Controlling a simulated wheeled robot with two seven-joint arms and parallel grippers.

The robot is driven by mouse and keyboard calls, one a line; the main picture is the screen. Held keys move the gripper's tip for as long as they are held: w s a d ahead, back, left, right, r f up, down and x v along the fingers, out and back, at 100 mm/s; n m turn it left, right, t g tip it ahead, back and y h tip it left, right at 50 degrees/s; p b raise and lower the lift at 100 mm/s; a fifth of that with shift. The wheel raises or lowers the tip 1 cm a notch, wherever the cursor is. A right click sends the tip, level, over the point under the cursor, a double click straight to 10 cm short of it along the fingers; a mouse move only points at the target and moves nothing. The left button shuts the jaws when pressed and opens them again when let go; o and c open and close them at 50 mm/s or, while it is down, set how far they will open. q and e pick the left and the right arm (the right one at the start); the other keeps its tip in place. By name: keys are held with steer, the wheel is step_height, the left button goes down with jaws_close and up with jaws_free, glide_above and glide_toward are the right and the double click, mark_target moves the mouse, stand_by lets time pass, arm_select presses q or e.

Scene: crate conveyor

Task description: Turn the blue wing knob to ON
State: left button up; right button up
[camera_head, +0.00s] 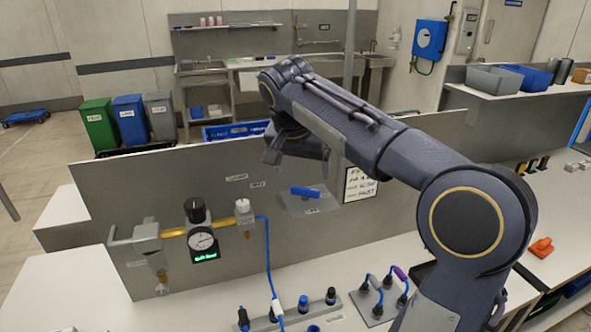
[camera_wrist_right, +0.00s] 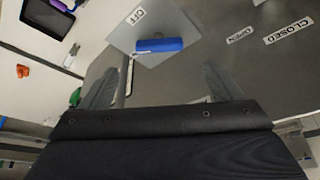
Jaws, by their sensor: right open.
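The blue wing knob (camera_head: 305,191) sits on a small grey plate (camera_head: 324,203) on the upright grey panel. Its bar lies nearly level in the head view, slightly tilted. In the right wrist view the blue knob (camera_wrist_right: 160,45) lies crosswise on its plate (camera_wrist_right: 182,28), beyond the fingertips. A small label (camera_wrist_right: 135,15) is on the plate; its letters are too small to read surely. My right gripper (camera_head: 298,160) is open and empty, above the knob in the head view and apart from it. Its fingers also show in the right wrist view (camera_wrist_right: 168,72). My left gripper is out of view.
A gauge (camera_head: 203,243) with valves and a brass pipe is on the panel, left of the knob. A blue hose (camera_head: 267,250) hangs between. A written sign (camera_head: 360,184) is right of the knob. Connector blocks (camera_head: 290,318) stand on the bench below.

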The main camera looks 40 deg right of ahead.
mark_target(305, 189)
steer(key=x, duration=0.7)
steer(key=c, duration=1)
steer(key=shift+n, duration=0.3)
steer(key=n+t+y, duration=0.1)
steer(key=n, duration=0.2)
steer(key=shift+s, duration=0.1)
steer(key=shift+d+n+t+y+p, duration=0.15)
steer(key=shift+n+t+y+p, duration=0.4)
steer(key=shift+n, duration=1.35)
steer(key=o, duration=1)
